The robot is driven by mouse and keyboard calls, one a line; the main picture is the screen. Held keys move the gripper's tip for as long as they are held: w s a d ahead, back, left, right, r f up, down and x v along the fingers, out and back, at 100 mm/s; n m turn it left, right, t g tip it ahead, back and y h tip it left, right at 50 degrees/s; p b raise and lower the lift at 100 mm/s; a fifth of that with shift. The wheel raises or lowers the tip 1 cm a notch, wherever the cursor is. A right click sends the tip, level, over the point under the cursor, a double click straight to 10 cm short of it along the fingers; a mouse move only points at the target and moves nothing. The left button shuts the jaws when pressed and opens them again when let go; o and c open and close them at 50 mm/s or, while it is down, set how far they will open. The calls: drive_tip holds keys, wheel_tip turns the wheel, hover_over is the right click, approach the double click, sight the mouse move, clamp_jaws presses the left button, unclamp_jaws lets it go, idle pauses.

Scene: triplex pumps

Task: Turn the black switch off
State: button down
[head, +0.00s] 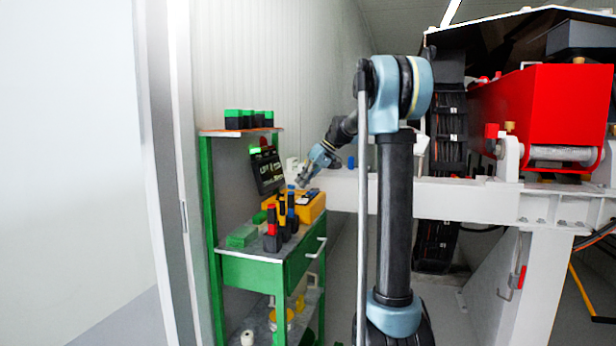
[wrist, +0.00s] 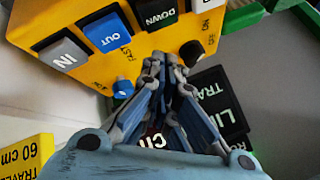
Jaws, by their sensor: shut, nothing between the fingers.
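The yellow control box (wrist: 150,62) fills the top of the wrist view. A round black switch (wrist: 191,53) sits on its face near the right edge, and a blue switch (wrist: 123,88) sits to the left. My gripper (wrist: 168,68) is shut and empty, its fingertips between the two switches and close to the black one. I cannot tell whether they touch it. In the head view the yellow box (head: 312,208) is on the green cart, with my gripper (head: 303,181) just above it. The black switch is too small to make out there.
The box also carries a grey IN button (wrist: 63,54), a blue OUT button (wrist: 106,33) and a black DOWN button (wrist: 156,13). On the green cart (head: 250,268), a dark screen (head: 267,172) stands behind, and several dark holders with coloured tops stand in front.

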sight(280, 196)
drive_tip(key=x, duration=0.3)
drive_tip(key=shift+a, duration=0.1)
drive_tip(key=shift+s+a+f, duration=0.1)
drive_tip(key=shift+s+a, duration=0.55)
drive_tip(key=shift+a, duration=0.3)
drive_tip(key=shift+s+a, duration=0.45)
drive_tip(key=shift+a, duration=0.3)
drive_tip(key=shift+d, duration=0.15)
drive_tip(key=shift+m, duration=0.3)
